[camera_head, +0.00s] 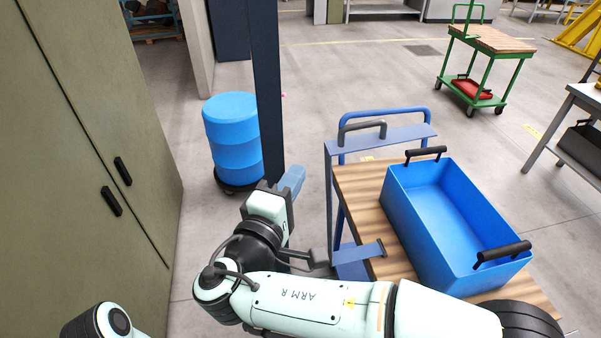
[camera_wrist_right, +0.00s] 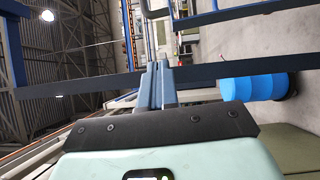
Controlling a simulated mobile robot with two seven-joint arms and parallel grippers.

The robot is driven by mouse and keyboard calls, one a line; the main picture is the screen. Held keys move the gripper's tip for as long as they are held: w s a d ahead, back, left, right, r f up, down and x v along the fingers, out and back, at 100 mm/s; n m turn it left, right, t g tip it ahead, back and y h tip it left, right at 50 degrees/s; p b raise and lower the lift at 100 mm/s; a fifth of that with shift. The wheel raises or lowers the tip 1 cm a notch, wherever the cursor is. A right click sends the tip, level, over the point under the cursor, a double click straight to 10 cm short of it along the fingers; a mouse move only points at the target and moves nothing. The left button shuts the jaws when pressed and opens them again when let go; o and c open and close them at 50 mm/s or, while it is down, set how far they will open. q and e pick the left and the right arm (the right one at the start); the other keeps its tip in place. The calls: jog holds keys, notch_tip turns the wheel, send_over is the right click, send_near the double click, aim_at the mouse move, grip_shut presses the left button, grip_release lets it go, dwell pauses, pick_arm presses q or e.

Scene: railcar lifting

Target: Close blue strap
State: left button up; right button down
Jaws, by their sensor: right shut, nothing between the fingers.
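My right gripper (camera_head: 292,182) is shut and empty, left of the cart. Its narrow fingers also show in the wrist view (camera_wrist_right: 158,86), pressed together. The blue strap is most likely the flat blue-grey metal frame on the cart's left end. Its upper bar (camera_head: 400,137) reaches right with a dark handle (camera_head: 362,127) above it, and its lower plate (camera_head: 357,253) lies at the wooden deck's edge beside another dark handle (camera_head: 316,258). My gripper is apart from the upper bar. My right arm hides part of the cart's near end. My left gripper is out of view.
An open blue crate (camera_head: 408,215) with black handles sits on the cart's wooden deck (camera_head: 358,185). A dark column (camera_head: 267,90) stands beyond my gripper, beside a blue barrel (camera_head: 232,135). A green cabinet (camera_head: 85,130) closes off the left.

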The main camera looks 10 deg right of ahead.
aim_at(329, 147)
jog(key=x, duration=0.3)
jog(key=d+p+x, duration=0.1)
jog(key=x, duration=0.3)
jog(key=s+p+x, duration=0.1)
jog(key=x, duration=0.2)
jog(key=shift+w+d, duration=0.1)
jog(key=shift+d, duration=0.4)
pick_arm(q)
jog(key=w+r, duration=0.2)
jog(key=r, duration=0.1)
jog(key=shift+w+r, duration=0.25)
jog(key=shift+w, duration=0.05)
pick_arm(e)
jog(key=shift+d+f, duration=0.1)
jog(key=shift+d, duration=0.25)
